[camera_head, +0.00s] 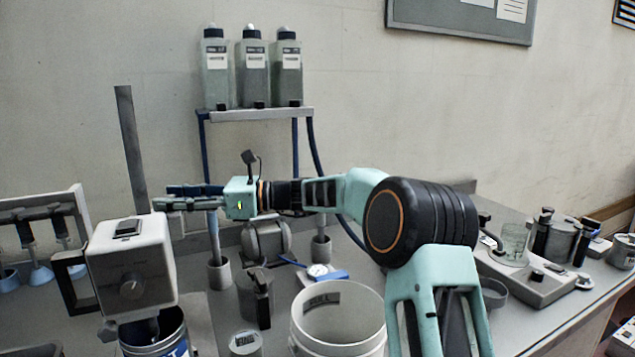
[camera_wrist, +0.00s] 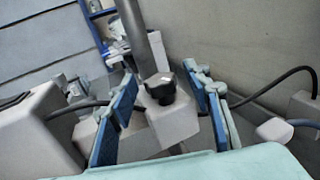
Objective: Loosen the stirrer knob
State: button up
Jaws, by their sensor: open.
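The stirrer's white head (camera_head: 130,268) stands at the left in the head view, above a bucket. A dial (camera_head: 132,284) is on its front face, and an upright grey post (camera_head: 130,150) rises behind it. In the wrist view a black knob (camera_wrist: 160,89) sits on a grey clamp block (camera_wrist: 172,120) by the post. My gripper (camera_head: 165,197) reaches left behind the stirrer head. It is open, with its blue-padded fingers either side of the knob in the wrist view (camera_wrist: 160,76). No contact with the knob is visible. The knob cannot be made out in the head view.
A white bucket (camera_head: 340,335) stands below my arm. A blue-legged shelf (camera_head: 262,115) with three bottles (camera_head: 252,70) is behind it. A rack with funnels (camera_head: 35,215) stands at far left. A dark cable (camera_wrist: 280,85) runs right of my fingers.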

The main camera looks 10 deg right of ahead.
jog(key=shift+s+a+f+m+t+h+b, duration=0.15)
jog(key=shift+m+t+b, duration=0.4)
jog(key=shift+b, duration=0.8)
jog(key=shift+d+f+m+t+h+b, duration=0.1)
jog(key=shift+m+t+h+b, duration=0.15)
jog(key=shift+t+b, duration=0.85)
jog(key=shift+s+a+f+m+t+h+b, duration=0.1)
jog(key=shift+m+t+b, duration=0.35)
jog(key=shift+b, duration=1.15)
